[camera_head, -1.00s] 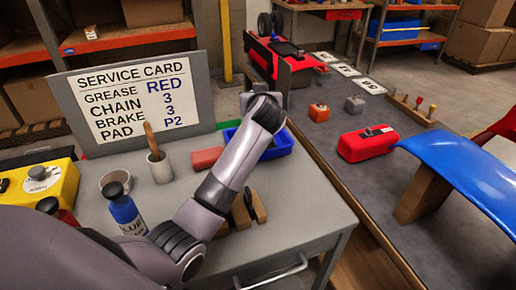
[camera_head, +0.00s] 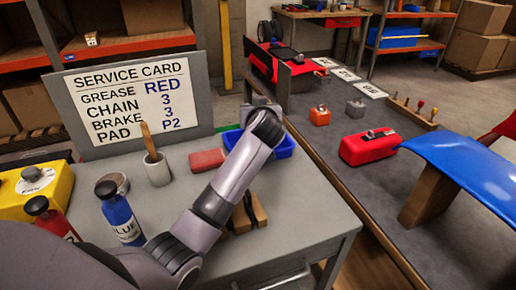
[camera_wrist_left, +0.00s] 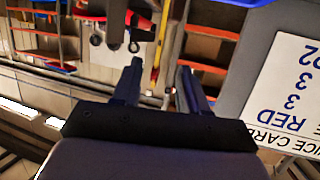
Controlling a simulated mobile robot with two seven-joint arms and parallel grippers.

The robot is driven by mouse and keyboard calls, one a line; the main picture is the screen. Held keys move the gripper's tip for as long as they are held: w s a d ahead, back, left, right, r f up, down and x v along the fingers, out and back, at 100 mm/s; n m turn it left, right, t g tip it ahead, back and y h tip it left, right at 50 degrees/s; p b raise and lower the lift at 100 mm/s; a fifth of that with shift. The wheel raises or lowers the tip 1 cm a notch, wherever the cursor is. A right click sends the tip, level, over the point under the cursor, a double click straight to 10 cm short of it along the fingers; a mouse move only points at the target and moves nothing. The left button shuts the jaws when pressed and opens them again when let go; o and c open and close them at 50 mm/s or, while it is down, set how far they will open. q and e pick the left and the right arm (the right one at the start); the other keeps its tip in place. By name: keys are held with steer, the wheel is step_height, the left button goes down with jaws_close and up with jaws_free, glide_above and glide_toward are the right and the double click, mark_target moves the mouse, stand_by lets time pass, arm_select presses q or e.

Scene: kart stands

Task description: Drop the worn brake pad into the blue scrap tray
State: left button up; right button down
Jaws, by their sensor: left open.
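The blue scrap tray (camera_head: 284,150) sits on the grey workbench, partly hidden behind my left arm. I cannot pick out the worn brake pad for certain in either view. A wooden block with dark slots (camera_head: 259,209) stands on the bench, half covered by my forearm. My left arm reaches over the bench, its wrist just in front of the tray. In the head view its fingers are hidden behind the wrist. In the left wrist view my left gripper (camera_wrist_left: 160,67) is open, with nothing seen between the fingers. My right gripper is not in view.
A cup with a wooden handle (camera_head: 157,170), a red block (camera_head: 207,160), a blue bottle (camera_head: 121,215) and a yellow box (camera_head: 35,190) crowd the left. A red case (camera_head: 369,147) lies on the dark table at right.

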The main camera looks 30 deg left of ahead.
arm_select(q)
steer(key=v, duration=0.7)
steer(key=shift+b, duration=0.3)
